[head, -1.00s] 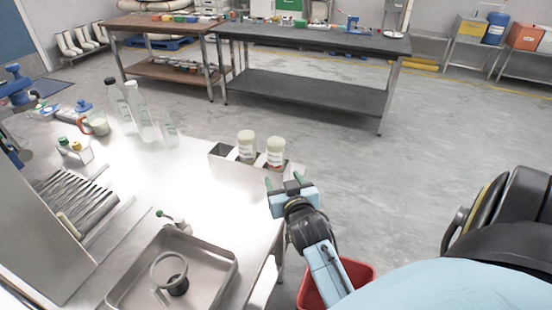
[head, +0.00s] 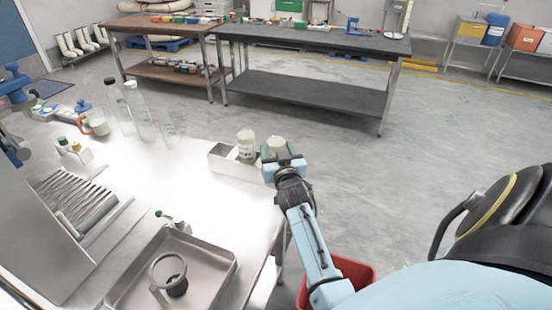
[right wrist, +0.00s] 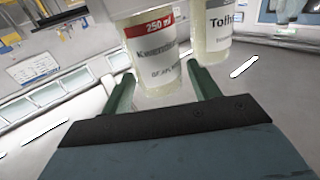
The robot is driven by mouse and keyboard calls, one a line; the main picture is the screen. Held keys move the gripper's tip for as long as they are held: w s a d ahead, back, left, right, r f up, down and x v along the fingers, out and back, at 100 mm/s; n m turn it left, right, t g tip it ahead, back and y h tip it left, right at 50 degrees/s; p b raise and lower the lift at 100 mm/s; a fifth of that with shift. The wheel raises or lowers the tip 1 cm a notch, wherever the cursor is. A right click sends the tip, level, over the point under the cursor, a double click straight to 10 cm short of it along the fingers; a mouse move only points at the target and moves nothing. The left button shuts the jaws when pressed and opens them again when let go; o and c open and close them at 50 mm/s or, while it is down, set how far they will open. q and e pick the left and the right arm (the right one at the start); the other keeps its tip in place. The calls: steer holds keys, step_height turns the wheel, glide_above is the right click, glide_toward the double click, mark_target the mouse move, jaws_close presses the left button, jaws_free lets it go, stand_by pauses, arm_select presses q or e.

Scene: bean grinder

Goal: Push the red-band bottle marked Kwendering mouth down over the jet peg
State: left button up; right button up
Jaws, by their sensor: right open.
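The red-band bottle (right wrist: 158,48) fills the upper middle of the right wrist view, its label partly readable and reading 250 ml. It stands between the two fingers of my right gripper (right wrist: 164,88), which is open with a gap at the sides. In the head view my right gripper (head: 282,161) is at the right-hand bottle (head: 277,145) in a metal holder and hides its lower part. A second bottle (head: 246,144), labelled Toff..., stands beside it; it also shows in the right wrist view (right wrist: 212,38). I cannot pick out the jet peg with certainty. My left gripper is not in view.
A metal tray (head: 215,288) at the near edge holds a grey ring (head: 167,269) with a dark piece by it. Tall clear bottles (head: 141,115) stand at the back left, a slotted rack (head: 80,200) at left. The bright table middle is clear. A red bin (head: 352,268) stands below.

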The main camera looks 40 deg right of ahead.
steer(key=x, duration=0.4)
steer(key=shift+d+f, duration=0.15)
steer(key=shift+f, duration=0.15)
steer(key=c, duration=0.7)
